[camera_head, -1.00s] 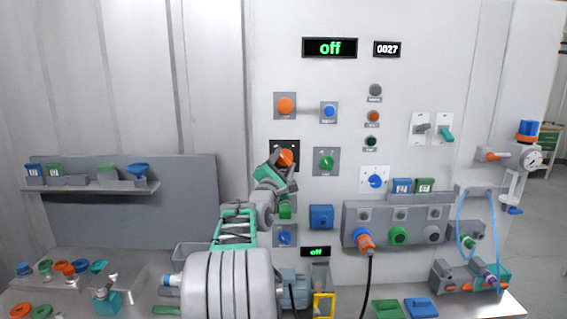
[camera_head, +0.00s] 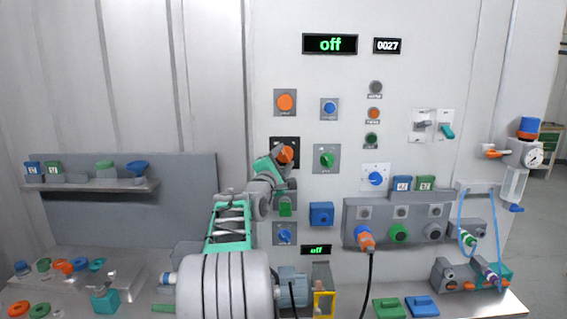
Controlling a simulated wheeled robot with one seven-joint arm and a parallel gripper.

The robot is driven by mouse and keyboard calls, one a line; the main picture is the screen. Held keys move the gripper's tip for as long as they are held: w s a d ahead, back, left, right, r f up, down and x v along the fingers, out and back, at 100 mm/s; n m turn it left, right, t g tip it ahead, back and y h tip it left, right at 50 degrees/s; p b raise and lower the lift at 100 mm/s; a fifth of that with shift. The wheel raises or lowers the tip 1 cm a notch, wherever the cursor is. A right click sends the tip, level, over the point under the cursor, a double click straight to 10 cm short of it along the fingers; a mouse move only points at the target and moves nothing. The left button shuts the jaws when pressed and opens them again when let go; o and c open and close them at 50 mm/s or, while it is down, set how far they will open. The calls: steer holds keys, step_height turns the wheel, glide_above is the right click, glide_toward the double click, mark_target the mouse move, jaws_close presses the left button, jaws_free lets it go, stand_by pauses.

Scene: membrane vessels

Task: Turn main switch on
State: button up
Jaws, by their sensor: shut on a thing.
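The main switch appears to be the orange rotary knob (camera_head: 286,154) on a black plate (camera_head: 293,142) on the grey panel. My gripper (camera_head: 278,160) is at this knob, shut on it from the lower left. Part of the knob and the lower left of its plate are hidden behind my gripper. A black display (camera_head: 330,44) at the top of the panel reads "off" in green. A smaller display (camera_head: 316,250) lower down also reads "off".
An orange button (camera_head: 285,102) sits above the knob, and a green knob (camera_head: 326,159) close to its right. A green switch (camera_head: 285,210) and a blue box (camera_head: 321,214) are below. A shelf (camera_head: 90,187) with coloured parts is at the left.

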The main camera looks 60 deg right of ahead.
steer(key=m+y, duration=0.1)
steer(key=m, duration=0.2)
steer(key=m+y+b, duration=0.1)
steer(key=m, duration=0.2)
steer(key=shift+r+m+g, duration=0.2)
steer(key=shift+m+g, duration=0.1)
steer(key=shift+g, duration=0.1)
steer(key=m+y, duration=0.1)
steer(key=m, duration=0.2)
steer(key=shift+r+m+y, duration=0.15)
steer(key=shift+m+y, duration=0.15)
steer(key=shift+m+t+y, duration=0.4)
steer(key=shift+m+y, duration=0.2)
steer(key=shift+m, duration=0.5)
steer(key=o, duration=1.4)
steer(key=shift+c, duration=0.2)
steer(key=b+v, duration=0.2)
steer(key=v, duration=0.5)
steer(key=shift+a+b, duration=0.4)
steer(key=shift+s+r, duration=0.1)
